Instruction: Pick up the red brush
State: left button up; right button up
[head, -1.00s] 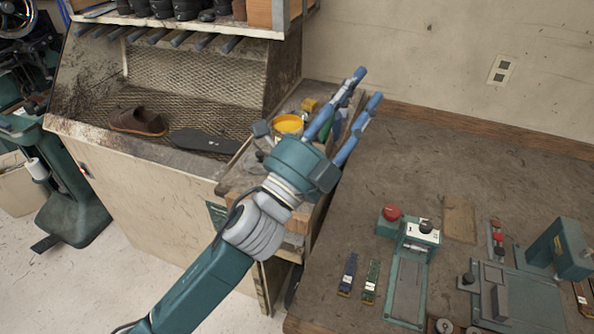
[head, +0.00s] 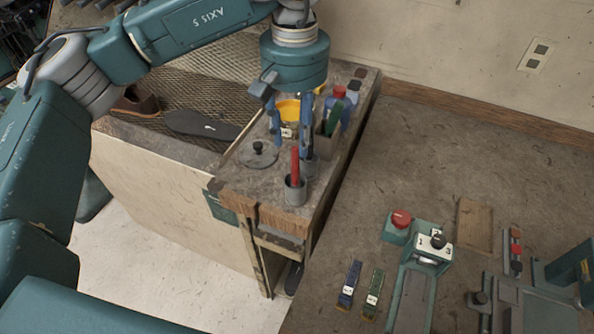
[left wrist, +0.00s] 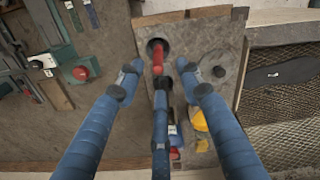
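The red brush (head: 295,164) stands upright in a small grey cup (head: 296,191) near the front end of the narrow bench. In the left wrist view the red brush (left wrist: 158,54) shows end-on, just past the fingertips. My left gripper (head: 307,138) points down over the bench, just behind the brush. Its blue fingers are spread, and in the left wrist view the gripper (left wrist: 160,78) is open with nothing between the fingers. It does not visibly touch the brush. My right gripper is not in view.
A yellow glue pot (head: 288,110) and a round lid with a black knob (head: 258,152) are close by on the narrow bench. A holder with a green-handled tool (head: 333,119) stands behind. The workbench (head: 440,150) at right is clear near the wall.

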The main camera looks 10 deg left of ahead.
aim_at(295, 169)
pick_arm(q)
jog(key=f+p, duration=0.1)
jog(key=f, duration=0.3)
jog(key=shift+s+f, duration=0.15)
jog(key=shift+s, duration=0.05)
jog(key=shift+f+p, duration=0.25)
jog(key=shift+p, duration=0.15)
notch_tip(295, 169, down, 5)
jog(key=p, duration=0.2)
jog(key=shift+r+p, duration=0.1)
jog(key=shift+p, duration=0.2)
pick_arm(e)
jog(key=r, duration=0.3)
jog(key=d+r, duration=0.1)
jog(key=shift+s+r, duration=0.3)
pick_arm(q)
grip_shut()
